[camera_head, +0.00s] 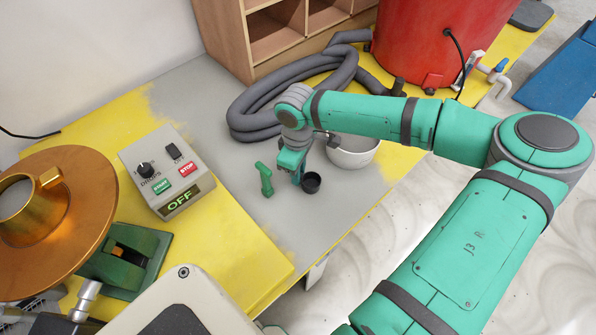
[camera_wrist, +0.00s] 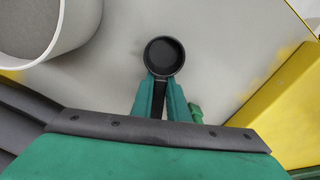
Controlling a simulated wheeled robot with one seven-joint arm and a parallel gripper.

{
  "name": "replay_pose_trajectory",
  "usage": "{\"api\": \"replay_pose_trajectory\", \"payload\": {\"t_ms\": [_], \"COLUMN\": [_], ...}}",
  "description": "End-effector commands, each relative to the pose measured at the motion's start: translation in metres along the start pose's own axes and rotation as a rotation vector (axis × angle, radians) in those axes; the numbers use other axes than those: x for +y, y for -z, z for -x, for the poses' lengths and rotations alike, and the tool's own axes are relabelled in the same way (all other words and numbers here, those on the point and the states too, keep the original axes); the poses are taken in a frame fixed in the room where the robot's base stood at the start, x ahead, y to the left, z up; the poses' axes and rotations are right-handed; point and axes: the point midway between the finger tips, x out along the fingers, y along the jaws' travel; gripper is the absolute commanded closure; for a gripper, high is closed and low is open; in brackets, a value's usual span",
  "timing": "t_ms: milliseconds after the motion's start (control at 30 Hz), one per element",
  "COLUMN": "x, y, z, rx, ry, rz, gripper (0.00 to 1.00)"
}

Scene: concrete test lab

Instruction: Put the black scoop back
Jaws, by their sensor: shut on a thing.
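The black scoop (camera_head: 311,182) is a small round cup with a straight handle. In the wrist view the scoop (camera_wrist: 164,57) shows its open cup facing the camera, with its handle between the two green fingers. My gripper (camera_head: 298,176) is shut on the handle, low over the grey part of the table; in the wrist view the fingers of my gripper (camera_wrist: 160,98) flank the handle. I cannot tell whether the cup touches the table. A green upright object (camera_head: 264,180) stands just left of my gripper.
A whitish bowl (camera_head: 354,152) stands behind and right of the scoop. A coiled grey hose (camera_head: 248,108) lies behind. A control box (camera_head: 166,170) reading OFF and a copper-coloured disc (camera_head: 75,225) are at left. A red barrel (camera_head: 420,45) and wooden shelf (camera_head: 225,35) stand at the back.

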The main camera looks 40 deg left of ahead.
Motion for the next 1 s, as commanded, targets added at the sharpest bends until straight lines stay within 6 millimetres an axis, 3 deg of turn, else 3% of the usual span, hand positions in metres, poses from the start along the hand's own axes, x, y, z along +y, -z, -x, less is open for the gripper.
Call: {"api": "replay_pose_trajectory", "payload": {"t_ms": [167, 200, 300, 633, 1000], "x": [0.0, 0.0, 0.0, 0.0, 0.0], "y": [0.0, 0.0, 0.0, 0.0, 0.0], "z": [-0.002, -0.002, -0.002, 0.0, 0.024], "rx": [0.0, 0.0, 0.0, 0.001, 0.001], "ry": [0.0, 0.0, 0.0, 0.0, 0.0], "rz": [-0.001, -0.001, -0.001, 0.0, 0.0], "gripper": [1.0, 0.84, 0.64, 0.64, 0.64]}}
